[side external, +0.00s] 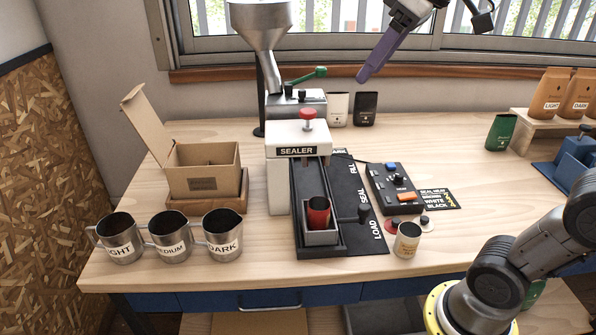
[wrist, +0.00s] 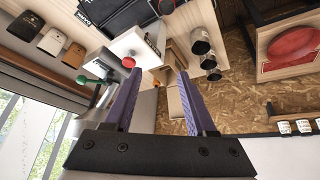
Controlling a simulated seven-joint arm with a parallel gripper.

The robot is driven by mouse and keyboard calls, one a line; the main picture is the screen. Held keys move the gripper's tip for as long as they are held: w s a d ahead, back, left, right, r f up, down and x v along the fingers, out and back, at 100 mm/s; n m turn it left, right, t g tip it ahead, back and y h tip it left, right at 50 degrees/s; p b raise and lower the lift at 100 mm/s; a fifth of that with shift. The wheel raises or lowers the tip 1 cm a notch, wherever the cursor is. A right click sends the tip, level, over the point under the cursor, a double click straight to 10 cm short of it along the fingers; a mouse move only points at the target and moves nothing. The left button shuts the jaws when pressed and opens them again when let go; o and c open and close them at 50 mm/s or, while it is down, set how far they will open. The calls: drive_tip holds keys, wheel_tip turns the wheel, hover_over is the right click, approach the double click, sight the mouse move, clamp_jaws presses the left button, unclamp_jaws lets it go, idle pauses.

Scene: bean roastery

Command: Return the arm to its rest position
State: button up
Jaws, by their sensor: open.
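My gripper (side external: 367,72) hangs high at the top of the side view, in front of the window and above the back of the bench. Its purple finger points down and left, and it touches nothing there. In the wrist view my gripper (wrist: 160,73) has its two purple fingers spread wide apart with nothing held between them. The arm comes in from the top right, and part of it is out of frame. My arm's lower links and base show at the bottom right of the side view.
The white sealer (side external: 297,140) and metal hopper (side external: 262,25) stand left of my gripper. A red cup (side external: 319,212) sits in the sealer's track. An open carton (side external: 203,170), steel mugs (side external: 222,235) and a control box (side external: 394,188) are on the bench. Bags stand on the right shelf (side external: 543,118).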

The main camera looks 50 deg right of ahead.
drive_tip(key=s+f, duration=0.5)
drive_tip(key=f, duration=0.4)
drive_tip(key=s+a+f+m, duration=0.1)
drive_tip(key=s+f, duration=0.5)
drive_tip(key=f, duration=0.4)
drive_tip(key=shift+s+f+m, duration=0.25)
drive_tip(key=shift+s+m, duration=0.05)
